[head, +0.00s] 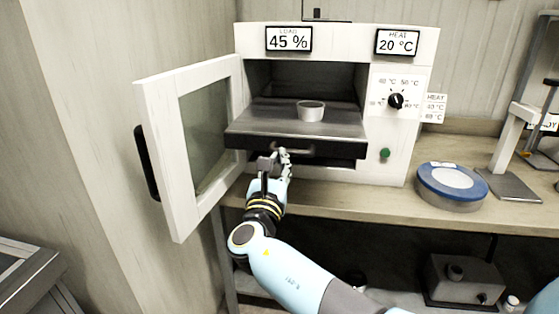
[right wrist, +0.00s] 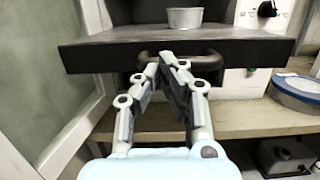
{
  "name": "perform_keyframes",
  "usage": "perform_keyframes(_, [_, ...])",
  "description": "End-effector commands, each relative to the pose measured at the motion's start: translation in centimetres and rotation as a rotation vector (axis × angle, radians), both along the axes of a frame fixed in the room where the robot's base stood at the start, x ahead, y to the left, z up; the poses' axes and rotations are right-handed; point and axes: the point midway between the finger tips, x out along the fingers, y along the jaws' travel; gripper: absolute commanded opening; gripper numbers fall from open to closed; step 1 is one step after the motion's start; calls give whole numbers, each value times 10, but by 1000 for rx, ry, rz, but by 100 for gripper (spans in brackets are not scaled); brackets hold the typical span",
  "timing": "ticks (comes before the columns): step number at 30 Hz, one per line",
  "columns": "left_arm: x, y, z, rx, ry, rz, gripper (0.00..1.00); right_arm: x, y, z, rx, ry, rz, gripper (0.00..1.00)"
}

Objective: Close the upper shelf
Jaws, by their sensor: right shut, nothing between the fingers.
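The upper shelf (head: 255,122) is a dark sliding tray that sticks out of the front of the white oven (head: 420,105). A small metal cup (head: 311,111) stands upright on it. My right gripper (head: 277,156) is at the front of the shelf, by its bar handle (head: 298,150). In the right wrist view the shut fingertips (right wrist: 167,58) overlap the handle (right wrist: 206,57) near its middle, with nothing between them. I cannot tell whether they touch it. The shelf front (right wrist: 262,52) spans that view. My left gripper is not in view.
The oven door (head: 161,100) stands wide open to the left, with a black handle (head: 148,163). A blue and white round device (head: 451,184) sits on the wooden bench (head: 375,203) to the right. A grey box (head: 463,280) is below the bench.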

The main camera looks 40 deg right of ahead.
Motion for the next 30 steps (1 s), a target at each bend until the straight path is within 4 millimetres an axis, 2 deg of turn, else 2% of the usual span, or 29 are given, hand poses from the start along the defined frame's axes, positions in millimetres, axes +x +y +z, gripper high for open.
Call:
perform_keyframes(8, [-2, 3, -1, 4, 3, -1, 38, 1, -2, 0, 0, 0, 0, 0])
perform_keyframes(14, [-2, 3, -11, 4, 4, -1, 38, 14, -16, -1, -3, -1, 1, 0])
perform_keyframes(23, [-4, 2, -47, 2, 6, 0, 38, 59, -69, -4, -5, -3, -1, 0])
perform_keyframes(30, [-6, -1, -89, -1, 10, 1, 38, 102, -121, -7, -3, -3, -2, 0])
